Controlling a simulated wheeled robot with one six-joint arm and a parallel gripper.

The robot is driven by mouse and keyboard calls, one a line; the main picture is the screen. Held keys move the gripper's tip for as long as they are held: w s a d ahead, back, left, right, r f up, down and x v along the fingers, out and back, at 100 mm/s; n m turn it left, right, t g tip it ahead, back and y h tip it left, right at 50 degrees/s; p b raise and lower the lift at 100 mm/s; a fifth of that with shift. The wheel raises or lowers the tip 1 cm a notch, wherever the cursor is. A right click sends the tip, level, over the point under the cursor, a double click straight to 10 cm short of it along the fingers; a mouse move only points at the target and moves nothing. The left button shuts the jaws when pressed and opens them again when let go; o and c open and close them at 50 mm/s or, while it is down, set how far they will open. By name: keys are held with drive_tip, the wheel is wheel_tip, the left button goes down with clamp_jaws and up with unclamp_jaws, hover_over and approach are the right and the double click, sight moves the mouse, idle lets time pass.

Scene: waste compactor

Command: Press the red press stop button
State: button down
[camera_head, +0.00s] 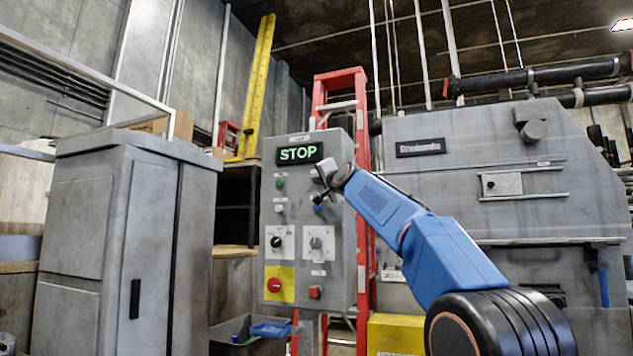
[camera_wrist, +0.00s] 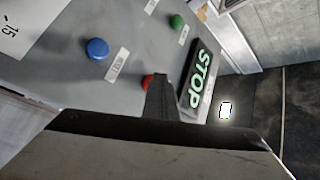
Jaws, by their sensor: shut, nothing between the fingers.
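The grey control panel (camera_head: 335,245) stands in the middle of the head view, with a display (camera_head: 299,153) lit with green "STOP" letters. In the wrist view, a red button (camera_wrist: 147,82) sits beside the display (camera_wrist: 198,75), partly hidden behind my gripper (camera_wrist: 160,85). In the head view, my gripper (camera_head: 320,192) is at the panel's upper right, below the display, and hides that red button. My gripper is shut and empty. Its tip overlaps the red button in the wrist view; I cannot tell whether they touch.
A green button (camera_head: 279,183) and a blue button (camera_wrist: 97,48) are nearby on the panel. Lower down are a red knob on a yellow plate (camera_head: 274,285) and another red button (camera_head: 315,292). A grey cabinet (camera_head: 120,230) stands left, the compactor (camera_head: 500,170) right.

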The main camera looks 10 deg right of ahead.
drive_tip(key=shift+s+a, duration=0.55)
drive_tip(key=shift+s, duration=0.2)
drive_tip(key=shift+s+a+f, duration=0.1)
drive_tip(key=shift+s+a, duration=0.65)
drive_tip(key=shift+s, duration=0.25)
drive_tip(key=shift+s+a, duration=0.7)
drive_tip(key=shift+s, duration=0.3)
drive_tip(key=s+d+f+n+g+h, duration=0.1)
drive_tip(key=s+f+g, duration=0.4)
drive_tip(key=s+f, duration=1.3)
drive_tip(key=s+d+f+n+g+h, duration=0.1)
drive_tip(key=s+d+f+n+g, duration=0.2)
drive_tip(key=s+f, duration=1.5)
drive_tip(key=s+d+f+n+g, duration=0.3)
drive_tip(key=s+f+n+g, duration=0.3)
drive_tip(key=s+f, duration=1.2)
wheel_tip(320, 180, down, 16)
drive_tip(key=shift+s+f+g+h, duration=0.2)
drive_tip(key=shift+g+h, duration=0.2)
drive_tip(key=shift+g, duration=0.4)
